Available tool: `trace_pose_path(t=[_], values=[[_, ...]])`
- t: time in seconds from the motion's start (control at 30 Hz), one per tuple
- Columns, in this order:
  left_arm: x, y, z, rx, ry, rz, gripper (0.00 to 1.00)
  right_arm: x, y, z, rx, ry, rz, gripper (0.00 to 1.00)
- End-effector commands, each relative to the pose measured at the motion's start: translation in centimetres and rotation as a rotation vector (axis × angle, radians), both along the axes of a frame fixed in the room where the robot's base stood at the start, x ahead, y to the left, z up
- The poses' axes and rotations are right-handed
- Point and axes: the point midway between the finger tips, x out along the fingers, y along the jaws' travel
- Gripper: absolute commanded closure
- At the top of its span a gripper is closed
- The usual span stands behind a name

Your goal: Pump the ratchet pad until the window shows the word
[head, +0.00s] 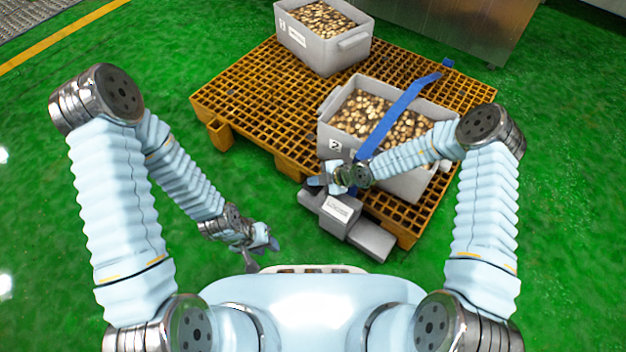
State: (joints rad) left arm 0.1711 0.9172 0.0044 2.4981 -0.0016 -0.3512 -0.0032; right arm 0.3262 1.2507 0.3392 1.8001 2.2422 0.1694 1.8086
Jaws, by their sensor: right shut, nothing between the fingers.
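A grey ratchet block (338,222) sits at the near edge of the orange pallet, below the crate marked 2. A white label or window (340,209) on its top carries dark lettering too small to read surely. A flat grey pad-like part (371,241) extends from it to the lower right. My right gripper (315,184) is shut and empty, over the block's upper left end; I cannot tell whether it touches. My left gripper (264,254) appears open and empty above the green floor, left of and below the block.
A blue strap (405,103) crosses the grey crate (412,184) of brownish pieces. Another grey crate (308,52) stands farther back on the pallet (245,92). A metal cabinet (455,25) stands behind. The green floor at left is clear.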

Motion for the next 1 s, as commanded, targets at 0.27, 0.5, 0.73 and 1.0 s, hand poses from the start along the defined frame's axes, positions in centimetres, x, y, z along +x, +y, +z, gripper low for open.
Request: trace_pose_path(t=[0.27, 0.5, 0.73, 1.0], values=[[0.0, 0.0, -0.4, 0.0, 0.0, 0.0, 0.66, -0.3, -0.1, -1.0, -0.004, 0.008, 0.001, 1.0], [0.0, 0.0, -0.6, 0.0, 0.0, 0.0, 0.66, -0.4, -0.2, -1.5, -0.006, 0.01, 0.001, 1.0], [0.0, 0.0, -0.7, 0.0, 0.0, 0.0, 0.66, -0.4, -0.2, -1.7, -0.007, 0.01, 0.002, 1.0], [0.0, 0.0, -0.7, 0.0, 0.0, 0.0, 0.66, -0.4, -0.2, -1.7, -0.007, 0.011, 0.003, 1.0]])
